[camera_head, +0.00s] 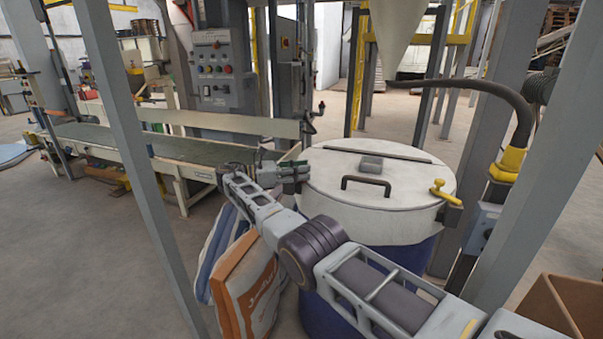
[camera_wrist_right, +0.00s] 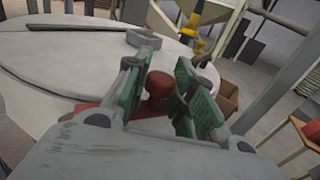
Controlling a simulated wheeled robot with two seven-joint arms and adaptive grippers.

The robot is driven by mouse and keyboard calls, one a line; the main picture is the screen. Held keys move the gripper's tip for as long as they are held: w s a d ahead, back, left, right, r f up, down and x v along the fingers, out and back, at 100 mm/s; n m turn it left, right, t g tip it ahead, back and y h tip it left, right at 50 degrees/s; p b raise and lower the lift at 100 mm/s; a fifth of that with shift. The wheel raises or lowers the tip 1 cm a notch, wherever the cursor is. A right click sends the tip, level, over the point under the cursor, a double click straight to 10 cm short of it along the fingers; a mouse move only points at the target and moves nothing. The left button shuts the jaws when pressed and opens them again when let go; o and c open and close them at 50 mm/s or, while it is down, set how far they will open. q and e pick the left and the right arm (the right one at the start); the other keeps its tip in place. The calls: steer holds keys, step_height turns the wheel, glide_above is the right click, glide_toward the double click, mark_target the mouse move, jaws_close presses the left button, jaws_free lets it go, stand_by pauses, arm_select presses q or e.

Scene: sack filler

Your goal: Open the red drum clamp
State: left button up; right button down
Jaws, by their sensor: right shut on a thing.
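The red drum clamp (camera_wrist_right: 157,88) shows in the right wrist view at the rim of the drum's pale round lid (camera_wrist_right: 60,95). Its red knob stands between the green-padded fingers of my right gripper (camera_wrist_right: 168,78), which is shut on it. A red bar reaches left from the knob's foot. In the head view my right gripper (camera_head: 292,171) is at the left edge of the lid (camera_head: 335,180) and hides the red clamp. The drum's blue body (camera_head: 415,255) shows below the lid. My left gripper is in neither view.
A yellow clamp (camera_head: 443,194) sits on the lid's right rim, and a black handle (camera_head: 366,186) stands on top. Sacks (camera_head: 250,290) stand left of the drum. Grey posts (camera_head: 135,130) rise on both sides. A cardboard box (camera_head: 565,305) is at lower right.

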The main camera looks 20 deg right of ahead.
stand_by(0.5)
steer(key=c, duration=1.2)
jaws_free()
steer(key=shift+r, duration=5)
steer(key=shift+c, duration=0.2)
